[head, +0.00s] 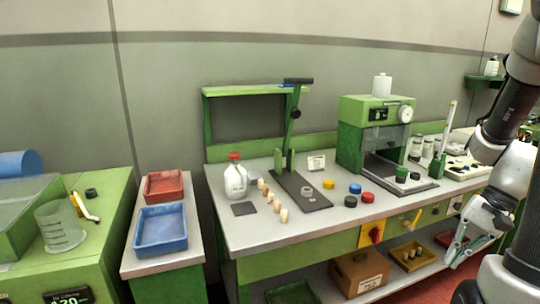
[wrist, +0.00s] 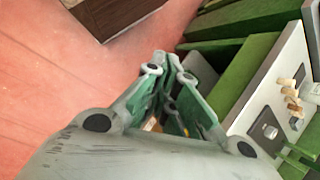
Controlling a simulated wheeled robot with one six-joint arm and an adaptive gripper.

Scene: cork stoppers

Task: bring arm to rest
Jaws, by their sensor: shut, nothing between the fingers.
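My arm hangs at the right side of the head view, bent and pointing down. My gripper (head: 455,256) is in front of the bench's right part, beside its front edge and over the lower shelf level. In the wrist view my gripper (wrist: 166,65) has its fingers together with nothing between them. The cork stoppers (head: 276,206) stand in a row on the bench, well to the left of my gripper. They also show at the right edge of the wrist view (wrist: 291,96).
The green bench (head: 245,238) carries a white bottle (head: 235,181), a green press machine (head: 372,135) and coloured caps (head: 367,197). A cardboard box (head: 357,275) and a yellow bin (head: 410,256) sit on the lower shelf. Red and blue trays (head: 160,244) stand left. Red floor is open below the gripper.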

